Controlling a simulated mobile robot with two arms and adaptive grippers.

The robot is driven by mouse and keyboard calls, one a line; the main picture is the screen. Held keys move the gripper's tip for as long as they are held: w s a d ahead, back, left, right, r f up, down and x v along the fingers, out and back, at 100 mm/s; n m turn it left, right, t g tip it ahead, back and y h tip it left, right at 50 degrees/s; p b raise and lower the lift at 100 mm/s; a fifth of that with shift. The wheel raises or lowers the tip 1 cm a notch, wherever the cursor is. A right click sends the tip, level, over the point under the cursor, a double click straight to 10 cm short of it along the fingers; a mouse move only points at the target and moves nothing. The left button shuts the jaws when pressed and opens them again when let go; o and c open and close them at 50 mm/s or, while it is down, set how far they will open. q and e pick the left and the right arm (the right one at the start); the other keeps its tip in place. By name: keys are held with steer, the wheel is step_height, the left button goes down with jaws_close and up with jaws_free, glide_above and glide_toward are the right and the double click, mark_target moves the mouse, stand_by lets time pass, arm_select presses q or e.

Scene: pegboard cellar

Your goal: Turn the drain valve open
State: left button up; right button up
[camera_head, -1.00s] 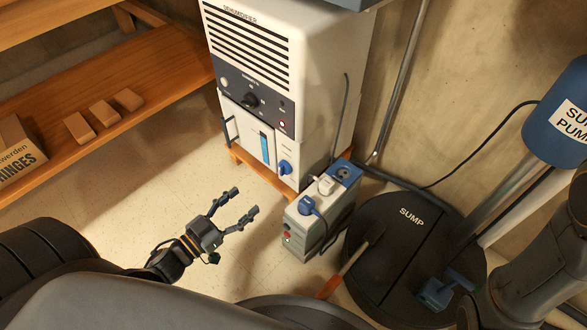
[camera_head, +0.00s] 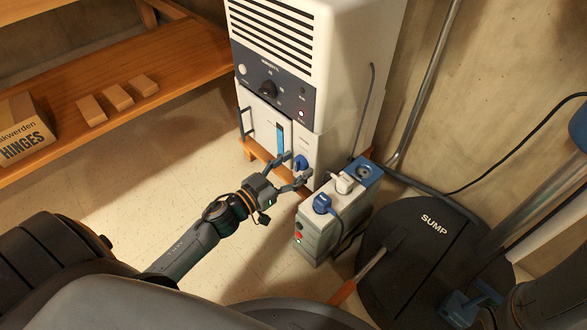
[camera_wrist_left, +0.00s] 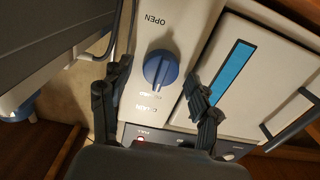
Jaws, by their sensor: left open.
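The drain valve is a blue round knob (camera_head: 301,162) low on the right of the white dehumidifier's (camera_head: 344,70) front, beside the water tank (camera_head: 262,128) with its blue level strip. In the left wrist view the knob (camera_wrist_left: 161,68) has a raised bar, lying roughly along the picture's vertical. The word OPEN shows above it; smaller lettering below is hard to read. My left gripper (camera_head: 297,166) is open, its fingertips close to the knob. In the wrist view its fingers (camera_wrist_left: 157,76) stand on either side of the knob, apart from it. My right gripper is not in view.
A grey power box (camera_head: 322,228) with blue and white plugs stands just right of my left gripper. A round black sump lid (camera_head: 400,240) lies further right. A wooden shelf (camera_head: 150,60) with bricks and a hinges box (camera_head: 25,140) is at left.

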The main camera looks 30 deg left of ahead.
arm_select(q)
steer(key=c, duration=1.1)
steer(key=shift+c, duration=0.3)
